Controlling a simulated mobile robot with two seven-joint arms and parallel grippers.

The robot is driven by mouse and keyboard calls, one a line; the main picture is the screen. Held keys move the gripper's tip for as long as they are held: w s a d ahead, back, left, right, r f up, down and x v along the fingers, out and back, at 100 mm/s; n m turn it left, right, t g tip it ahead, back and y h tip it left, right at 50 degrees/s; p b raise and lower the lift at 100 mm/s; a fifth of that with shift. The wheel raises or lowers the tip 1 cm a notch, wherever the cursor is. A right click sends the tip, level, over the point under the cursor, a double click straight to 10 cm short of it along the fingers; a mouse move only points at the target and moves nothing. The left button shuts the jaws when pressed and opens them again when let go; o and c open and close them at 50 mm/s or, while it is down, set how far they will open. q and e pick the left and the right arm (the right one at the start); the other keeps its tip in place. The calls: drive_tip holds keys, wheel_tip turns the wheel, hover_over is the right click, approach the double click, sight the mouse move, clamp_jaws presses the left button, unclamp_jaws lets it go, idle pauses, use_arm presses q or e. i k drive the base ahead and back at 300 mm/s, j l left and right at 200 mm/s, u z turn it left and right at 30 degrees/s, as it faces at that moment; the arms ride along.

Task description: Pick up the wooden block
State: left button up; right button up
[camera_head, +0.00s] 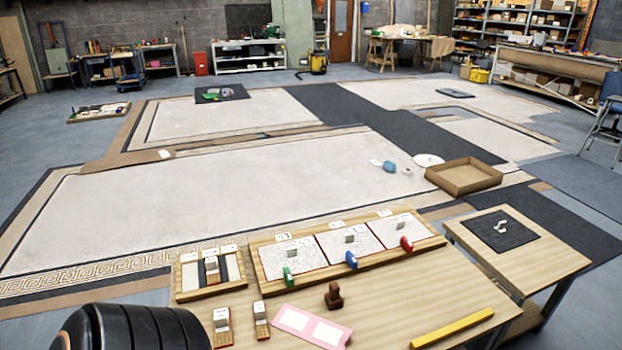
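A small dark brown wooden block (334,299) with a narrower upper part stands on the front wooden table (385,300), near its middle. Two lighter wooden blocks with white labels, one on the left (221,330) and one to its right (261,322), stand near the table's left side. I cannot tell which of these the task means. A black rounded part of my own arm shows at the bottom left, close to the labelled blocks. Neither gripper is in view.
A pink card (312,327) lies in front of the brown block. A yellow bar (452,328) lies at the front right. Behind are a three-panel wooden tray (262,268) with green, blue and red pieces and a smaller tray (186,291). A side table (553,258) holds a black mat.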

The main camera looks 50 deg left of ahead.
sight(333, 298)
drive_tip(key=i+u, duration=0.15)
drive_tip(key=u, duration=0.3)
drive_tip(key=i+l+u, duration=0.1)
drive_tip(key=u, duration=0.35)
drive_tip(key=i+l+u, duration=0.15)
drive_tip(key=u, duration=0.3)
drive_tip(key=i, duration=0.1)
